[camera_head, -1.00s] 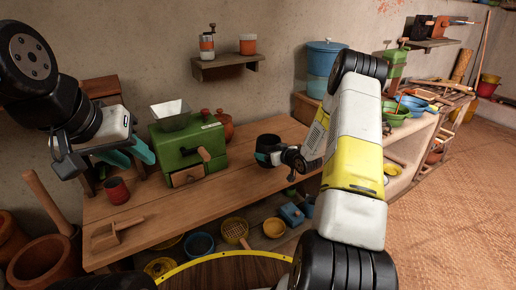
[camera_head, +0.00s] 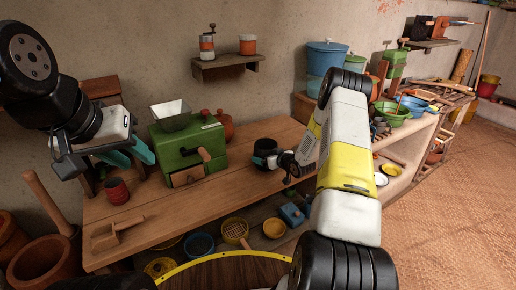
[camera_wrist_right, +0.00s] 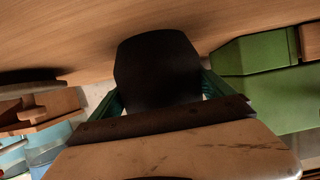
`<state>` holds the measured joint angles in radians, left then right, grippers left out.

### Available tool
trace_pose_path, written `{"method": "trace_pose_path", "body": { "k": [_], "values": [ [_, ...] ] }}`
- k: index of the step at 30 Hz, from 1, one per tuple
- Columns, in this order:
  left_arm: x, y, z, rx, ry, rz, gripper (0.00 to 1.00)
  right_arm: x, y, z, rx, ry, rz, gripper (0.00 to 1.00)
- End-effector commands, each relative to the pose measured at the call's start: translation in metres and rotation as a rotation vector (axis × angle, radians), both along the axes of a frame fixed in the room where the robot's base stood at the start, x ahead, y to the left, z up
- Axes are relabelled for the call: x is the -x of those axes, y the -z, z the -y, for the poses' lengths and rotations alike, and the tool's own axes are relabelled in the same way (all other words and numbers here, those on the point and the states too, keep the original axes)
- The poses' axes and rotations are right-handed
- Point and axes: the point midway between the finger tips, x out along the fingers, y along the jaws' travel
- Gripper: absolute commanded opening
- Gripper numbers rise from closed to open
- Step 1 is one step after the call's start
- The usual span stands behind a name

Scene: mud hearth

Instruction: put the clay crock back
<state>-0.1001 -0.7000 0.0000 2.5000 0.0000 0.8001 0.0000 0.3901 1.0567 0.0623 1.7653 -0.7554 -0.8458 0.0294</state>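A dark, round crock (camera_head: 265,147), which I take to be the clay crock, is at the right part of the wooden table. My right gripper (camera_head: 272,160) is at its near side. In the right wrist view the dark crock (camera_wrist_right: 158,65) sits between the two teal fingers, which close on its sides. Its far side and base are hidden, so I cannot tell whether it touches the table. My left gripper (camera_head: 130,155) is open and empty above the table's left part. A reddish lidded pot (camera_head: 226,127) stands behind the green mill.
The green mill (camera_head: 188,148) stands left of the crock; it is also in the right wrist view (camera_wrist_right: 265,55). A red cup (camera_head: 117,191) and wooden scoop (camera_head: 117,233) are on the table (camera_head: 180,215). A blue lidded pot (camera_head: 322,58) stands behind. Bowls are on the shelf below.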

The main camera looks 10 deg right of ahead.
Motion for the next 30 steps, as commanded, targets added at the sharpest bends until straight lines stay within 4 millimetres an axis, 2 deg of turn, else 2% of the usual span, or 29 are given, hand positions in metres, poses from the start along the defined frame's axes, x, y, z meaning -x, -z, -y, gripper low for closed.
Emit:
{"method": "trace_pose_path", "body": {
  "k": [11, 14, 24, 30],
  "values": [
    [0.0, 0.0, 0.0, 0.0, 0.0, 0.0, 0.36, 0.004, -0.005, 0.002, 0.0, 0.001, -0.001, 1.0],
    [0.0, 0.0, 0.0, 0.0, 0.0, 0.0, 0.36, 0.016, -0.01, 0.007, 0.0, 0.002, -0.001, 1.0],
    [0.0, 0.0, 0.0, 0.0, 0.0, 0.0, 0.36, 0.079, -0.038, 0.03, 0.001, 0.003, -0.001, 1.0],
    [0.0, 0.0, 0.0, 0.0, 0.0, 0.0, 0.36, 0.1, -0.047, 0.037, 0.0, 0.002, -0.001, 1.0]
  ]
}}
